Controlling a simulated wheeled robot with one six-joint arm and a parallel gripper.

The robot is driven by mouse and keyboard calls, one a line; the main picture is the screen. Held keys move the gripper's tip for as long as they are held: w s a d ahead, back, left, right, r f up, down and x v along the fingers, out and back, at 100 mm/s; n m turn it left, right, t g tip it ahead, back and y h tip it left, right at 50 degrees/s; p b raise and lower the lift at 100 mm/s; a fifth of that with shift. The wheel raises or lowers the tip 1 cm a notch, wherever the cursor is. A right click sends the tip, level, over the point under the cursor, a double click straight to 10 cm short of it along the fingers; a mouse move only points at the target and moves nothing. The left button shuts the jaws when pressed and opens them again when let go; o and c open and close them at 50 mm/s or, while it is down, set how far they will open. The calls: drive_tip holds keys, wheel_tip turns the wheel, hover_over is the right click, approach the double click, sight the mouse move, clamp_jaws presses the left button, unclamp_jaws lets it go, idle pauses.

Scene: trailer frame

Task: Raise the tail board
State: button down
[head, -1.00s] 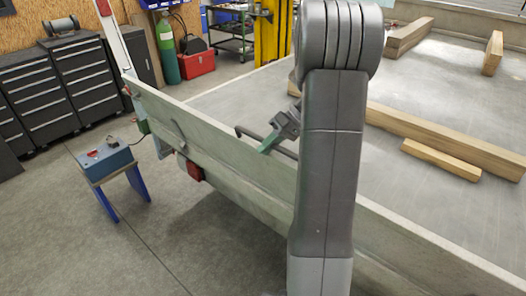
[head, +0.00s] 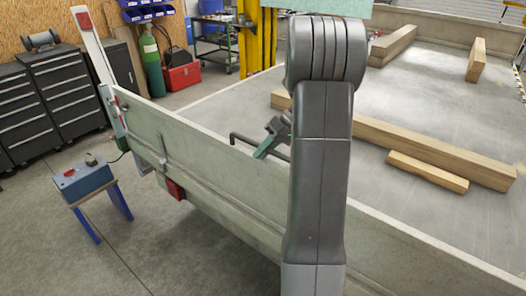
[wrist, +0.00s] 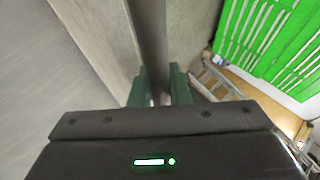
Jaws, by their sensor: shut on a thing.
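The tail board (head: 215,152) is a long grey-green panel along the near end of the trailer. It stands up, running from the left corner post to the lower right. A dark bar handle (head: 242,138) shows at its top edge. My gripper (head: 265,149), with green fingers, is at this handle, partly hidden by my arm. In the wrist view, the fingers (wrist: 159,88) lie on both sides of the dark bar (wrist: 148,40) and are shut on it.
Wooden beams (head: 430,150) lie on the trailer bed (head: 400,205). A blue-legged stool (head: 98,195) with a blue-grey box (head: 84,177) stands on the floor at left, near the corner post (head: 95,50). Dark drawer cabinets (head: 62,85) stand behind. The floor before the board is clear.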

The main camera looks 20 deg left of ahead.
drive_tip(key=c, duration=1.4)
unclamp_jaws()
drive_tip(key=shift+r, duration=0.15)
drive_tip(key=shift+o, duration=0.2)
drive_tip(key=shift+s, duration=0.1)
drive_tip(key=shift+d, duration=0.1)
drive_tip(key=v, duration=1.3)
drive_tip(key=shift+r+b, duration=0.35)
drive_tip(key=shift+b, duration=0.05)
drive_tip(key=shift+d, duration=0.15)
drive_tip(key=x, duration=1.3)
drive_tip(key=shift+f+p, duration=0.25)
drive_tip(key=shift+p, duration=0.1)
